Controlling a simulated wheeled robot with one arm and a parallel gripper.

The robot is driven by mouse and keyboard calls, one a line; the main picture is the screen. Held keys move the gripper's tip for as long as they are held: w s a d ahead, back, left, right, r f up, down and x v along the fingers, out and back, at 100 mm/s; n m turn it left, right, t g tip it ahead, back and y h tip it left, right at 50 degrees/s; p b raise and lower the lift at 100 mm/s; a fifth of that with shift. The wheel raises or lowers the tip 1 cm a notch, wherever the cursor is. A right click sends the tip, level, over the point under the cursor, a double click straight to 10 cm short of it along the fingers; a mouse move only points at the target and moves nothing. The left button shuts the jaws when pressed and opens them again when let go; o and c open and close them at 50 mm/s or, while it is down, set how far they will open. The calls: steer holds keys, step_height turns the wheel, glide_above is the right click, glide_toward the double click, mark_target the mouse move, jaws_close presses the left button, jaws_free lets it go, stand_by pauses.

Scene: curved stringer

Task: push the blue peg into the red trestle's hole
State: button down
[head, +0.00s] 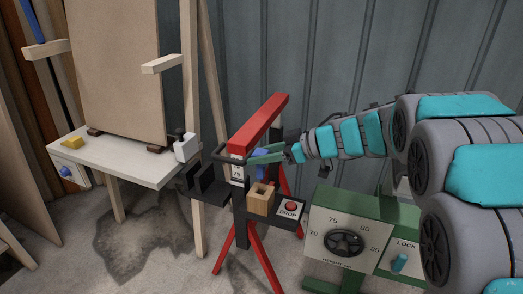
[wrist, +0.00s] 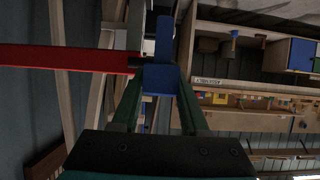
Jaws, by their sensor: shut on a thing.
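The red trestle (head: 262,122) stands in the middle of the head view, its red beam sloping up to the right and its red legs splayed below. The peg (head: 262,164) is partly hidden by a finger in the head view. In the wrist view the trestle's red beam (wrist: 70,58) comes from the left, its end close beside the peg. I cannot see the hole, nor tell whether the peg touches it.
A wooden block (head: 261,198) and a red DROP button (head: 291,207) sit below the beam. A green dial box (head: 345,243) with a LOCK switch stands at lower right. A white table (head: 120,160) with an easel board (head: 115,70) is at left. Bare floor shows between.

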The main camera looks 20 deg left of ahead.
mark_target(263, 175)
steer(key=shift+f+b, duration=0.4)
steer(key=shift+f, duration=1.2)
steer(key=shift+p, duration=0.95)
steer(key=shift+f+b, duration=0.6)
steer(key=shift+f, duration=2.5)
stand_by(0.4)
steer(key=shift+c, duration=1.7)
jaws_free()
steer(key=shift+r, duration=0.1)
step_height(263, 175, up, 3)
steer(key=shift+r, duration=0.1)
steer(key=shift+s+d+r, duration=0.1)
steer(key=shift+s+d, duration=0.1)
steer(key=shift+s, duration=0.1)
steer(key=s+d+r, duration=0.1)
steer(key=s+d, duration=0.7)
steer(key=s, duration=0.5)
steer(key=shift+r+b, duration=0.15)
steer(key=shift+b, duration=0.3)
